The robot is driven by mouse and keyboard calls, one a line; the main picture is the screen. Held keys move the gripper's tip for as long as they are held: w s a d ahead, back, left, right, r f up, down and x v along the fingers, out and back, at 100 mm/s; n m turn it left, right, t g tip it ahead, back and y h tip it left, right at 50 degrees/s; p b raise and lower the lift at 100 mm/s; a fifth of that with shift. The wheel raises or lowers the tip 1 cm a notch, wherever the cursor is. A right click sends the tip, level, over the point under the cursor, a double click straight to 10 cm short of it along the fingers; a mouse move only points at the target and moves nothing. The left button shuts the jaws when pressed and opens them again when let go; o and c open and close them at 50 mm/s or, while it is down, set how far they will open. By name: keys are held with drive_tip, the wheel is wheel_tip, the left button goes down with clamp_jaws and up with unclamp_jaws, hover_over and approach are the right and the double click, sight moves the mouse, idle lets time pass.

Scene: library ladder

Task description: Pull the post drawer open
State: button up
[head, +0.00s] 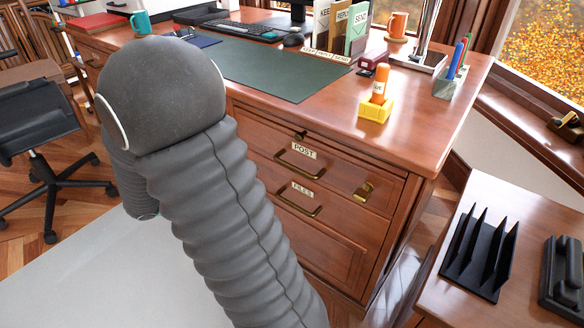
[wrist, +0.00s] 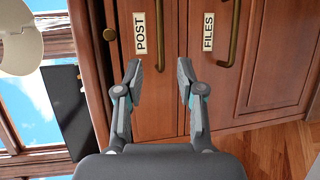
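The post drawer (head: 340,172) is in the desk's right pedestal, labelled POST, and looks shut flush. Its brass bar handle (head: 297,170) shows in the head view. In the wrist view the picture is turned, so the POST label (wrist: 140,33) reads sideways and the post handle (wrist: 157,30) runs up from between my fingertips. My gripper (wrist: 159,74) is open and empty, its fingers to either side of the handle's near end. I cannot tell its distance from the handle. In the head view my gripper is hidden behind my arm.
The FILES drawer handle (head: 298,203) is just below. A brass latch (head: 364,190) sits on the pedestal's right. A side table (head: 450,282) stands at right, a chair (head: 40,120) at left.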

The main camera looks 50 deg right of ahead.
sight(291, 169)
drive_tip(key=x, duration=1.2)
drive_tip(key=shift+s+d+f+p, duration=0.1)
drive_tip(key=shift+s+d+p, duration=0.05)
drive_tip(key=shift+d+p, duration=0.25)
clamp_jaws()
